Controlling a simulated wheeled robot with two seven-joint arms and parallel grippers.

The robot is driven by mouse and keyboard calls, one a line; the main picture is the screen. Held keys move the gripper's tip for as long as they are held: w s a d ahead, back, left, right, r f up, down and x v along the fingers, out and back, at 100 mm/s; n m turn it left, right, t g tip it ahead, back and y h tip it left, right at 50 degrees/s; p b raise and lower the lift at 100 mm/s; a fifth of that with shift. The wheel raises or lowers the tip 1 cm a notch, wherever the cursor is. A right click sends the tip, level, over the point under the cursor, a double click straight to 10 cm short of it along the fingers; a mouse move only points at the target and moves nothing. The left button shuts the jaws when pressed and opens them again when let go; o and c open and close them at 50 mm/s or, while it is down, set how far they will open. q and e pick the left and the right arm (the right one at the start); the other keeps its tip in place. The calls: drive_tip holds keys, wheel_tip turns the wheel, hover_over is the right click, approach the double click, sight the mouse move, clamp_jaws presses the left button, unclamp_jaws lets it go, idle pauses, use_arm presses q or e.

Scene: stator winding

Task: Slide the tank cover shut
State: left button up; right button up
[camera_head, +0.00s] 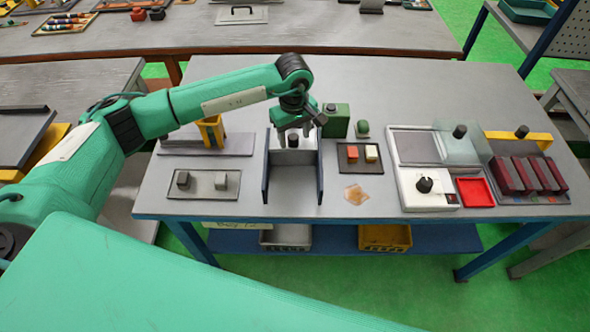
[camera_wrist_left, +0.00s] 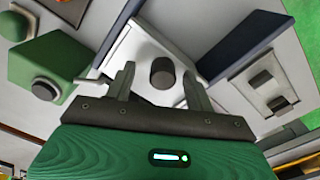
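A white plate with a dark round knob (camera_head: 293,140) sits between two dark blue upright walls (camera_head: 267,165). My left gripper (camera_head: 294,128) is above this knob in the head view. In the left wrist view the knob (camera_wrist_left: 162,73) shows between the two spread, empty fingers; I cannot tell whether they touch it. A clear pane with a black knob (camera_head: 459,131) lies over the right side of a white unit with a grey recess (camera_head: 412,145), leaving most of the recess uncovered. I cannot tell which of these two is the tank cover. My right gripper is not in view.
A green block (camera_head: 336,121) stands just right of my left gripper. A small dark tray (camera_head: 361,165) holds a red and a cream block. A red tray (camera_head: 475,192) and dark red blocks (camera_head: 525,175) are at the right.

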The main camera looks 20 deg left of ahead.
sight(293, 136)
use_arm(q)
drive_tip(key=shift+s+f, duration=0.3)
drive_tip(key=shift+f, duration=0.3)
drive_tip(key=shift+w+a+r+p, duration=0.1)
drive_tip(key=shift+w+r+p, duration=0.15)
drive_tip(key=shift+r, duration=0.3)
drive_tip(key=shift+w+a+r+p, duration=0.15)
drive_tip(key=shift+r+p, duration=0.15)
drive_tip(key=shift+r, duration=0.2)
drive_tip(key=shift+r+p, duration=0.6)
drive_tip(key=shift+r, duration=1.35)
drive_tip(key=shift+s, duration=0.1)
